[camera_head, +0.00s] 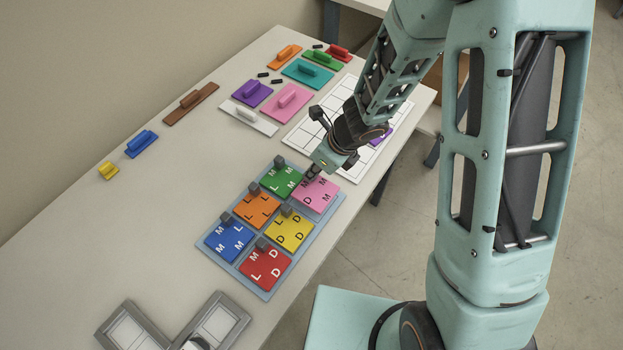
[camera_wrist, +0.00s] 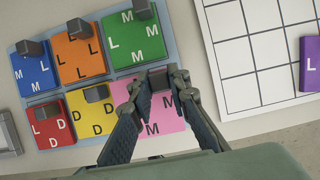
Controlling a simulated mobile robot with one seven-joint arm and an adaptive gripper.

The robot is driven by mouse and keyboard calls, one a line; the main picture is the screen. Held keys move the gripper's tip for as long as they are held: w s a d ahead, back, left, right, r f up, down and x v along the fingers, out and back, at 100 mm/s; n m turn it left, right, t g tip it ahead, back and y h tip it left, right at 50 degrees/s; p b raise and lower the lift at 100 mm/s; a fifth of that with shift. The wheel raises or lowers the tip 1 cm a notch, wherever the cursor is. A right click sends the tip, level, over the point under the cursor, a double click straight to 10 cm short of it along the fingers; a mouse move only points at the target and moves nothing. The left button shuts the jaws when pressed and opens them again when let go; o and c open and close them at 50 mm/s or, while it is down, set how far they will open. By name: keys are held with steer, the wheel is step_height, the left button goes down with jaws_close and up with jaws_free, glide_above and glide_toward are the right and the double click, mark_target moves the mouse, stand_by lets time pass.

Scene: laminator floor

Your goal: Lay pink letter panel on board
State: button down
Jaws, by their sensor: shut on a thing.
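The pink letter panel (camera_head: 318,194) lies at the far right corner of the blue-grey board (camera_head: 266,288), beside the green panel (camera_head: 282,181). My gripper (camera_head: 309,178) is shut on the grey knob (camera_wrist: 158,79) of the pink panel. In the wrist view my gripper (camera_wrist: 157,88) reaches down over it. The panel looks at or just above the board; I cannot tell whether it touches.
Orange (camera_head: 257,209), yellow (camera_head: 289,231), blue (camera_head: 229,238) and red (camera_head: 265,267) panels sit on the board. A white grid (camera_head: 330,120) lies beyond. Coloured handled pieces lie along the table's back. Grey frames (camera_head: 132,328) stand at the near edge.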

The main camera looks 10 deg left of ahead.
mark_target(327, 187)
steer(key=f+b, duration=0.1)
steer(key=f, duration=0.1)
steer(key=shift+s+a+f+b, duration=0.1)
steer(key=shift+a+f+b, duration=0.2)
steer(key=shift+f+b, duration=0.1)
steer(key=shift+f, duration=0.45)
steer(key=shift+b, duration=0.3)
steer(key=shift+f, duration=0.25)
steer(key=c, duration=1.8)
jaws_free()
steer(key=shift+r, duration=0.1)
steer(key=shift+c, duration=0.2)
steer(key=shift+r, duration=0.15)
steer(key=shift+r+p, duration=0.35)
steer(key=p+v, duration=0.5)
steer(key=v, duration=0.6)
steer(key=shift+d+p, duration=0.3)
steer(key=shift+p, duration=0.1)
